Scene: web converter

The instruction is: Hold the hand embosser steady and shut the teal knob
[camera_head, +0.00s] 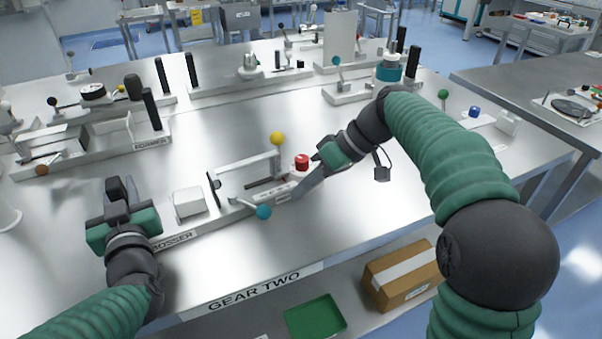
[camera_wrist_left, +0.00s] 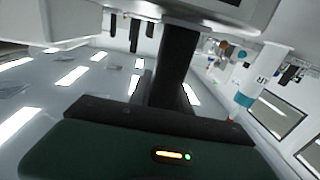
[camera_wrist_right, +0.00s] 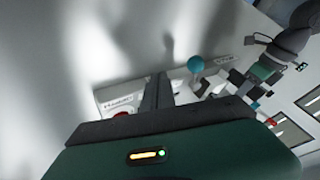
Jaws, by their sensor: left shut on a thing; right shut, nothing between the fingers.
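The hand embosser (camera_head: 188,205) is a pale fixture on the near bench, its label partly covered. Its teal knob (camera_head: 263,211) is a ball on a short lever pointing to the front right. The knob also shows in the right wrist view (camera_wrist_right: 195,64). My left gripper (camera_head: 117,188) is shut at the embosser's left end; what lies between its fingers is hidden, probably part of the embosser. My right gripper (camera_head: 299,192) is shut and empty, low at the right end of the fixture, right of the teal knob and apart from it.
A yellow ball knob (camera_head: 277,138) and a red knob (camera_head: 302,160) stand behind my right fingers. Other fixtures with black posts (camera_head: 151,109) line the bench behind. A green tray (camera_head: 315,317) and a cardboard box (camera_head: 402,275) lie below the front edge. Bare bench lies behind the embosser.

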